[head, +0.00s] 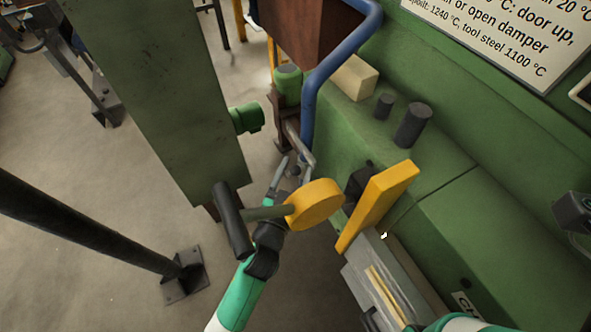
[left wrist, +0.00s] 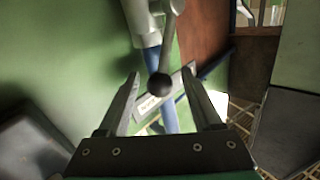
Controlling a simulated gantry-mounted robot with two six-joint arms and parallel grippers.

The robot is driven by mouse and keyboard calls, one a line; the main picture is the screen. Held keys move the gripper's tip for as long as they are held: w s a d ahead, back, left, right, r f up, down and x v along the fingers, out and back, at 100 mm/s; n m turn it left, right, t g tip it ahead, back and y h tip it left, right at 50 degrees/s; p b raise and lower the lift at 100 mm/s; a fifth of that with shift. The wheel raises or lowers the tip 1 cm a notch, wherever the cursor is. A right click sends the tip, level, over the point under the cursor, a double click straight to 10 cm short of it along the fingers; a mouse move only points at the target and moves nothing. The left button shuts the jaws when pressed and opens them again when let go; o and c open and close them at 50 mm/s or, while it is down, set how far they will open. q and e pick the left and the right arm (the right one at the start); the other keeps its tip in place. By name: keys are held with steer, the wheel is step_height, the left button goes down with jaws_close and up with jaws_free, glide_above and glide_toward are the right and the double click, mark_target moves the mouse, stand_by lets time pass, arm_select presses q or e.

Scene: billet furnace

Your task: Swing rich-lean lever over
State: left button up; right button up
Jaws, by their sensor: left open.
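The rich-lean lever (left wrist: 168,45) shows in the left wrist view as a grey rod ending in a black ball knob (left wrist: 159,85). A tilted label plate (left wrist: 163,97) lies behind the knob. My left gripper (left wrist: 160,93) is open, with one finger on each side of the knob in this view; I cannot tell how far beyond the fingertips the knob is. In the head view my left gripper (head: 287,172) reaches up toward the pipework beside the green furnace, and the lever is hard to make out there. My right gripper is out of view.
A yellow disc (head: 318,204) with a black handle (head: 232,220) partly covers my left wrist. A yellow bar (head: 378,205) stands to its right. A blue pipe (head: 325,75) runs down behind the gripper. A green column (head: 160,90) stands left. Floor shows at lower left.

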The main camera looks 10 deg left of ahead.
arm_select(q)
jaws_close()
stand_by(0.3)
stand_by(1.1)
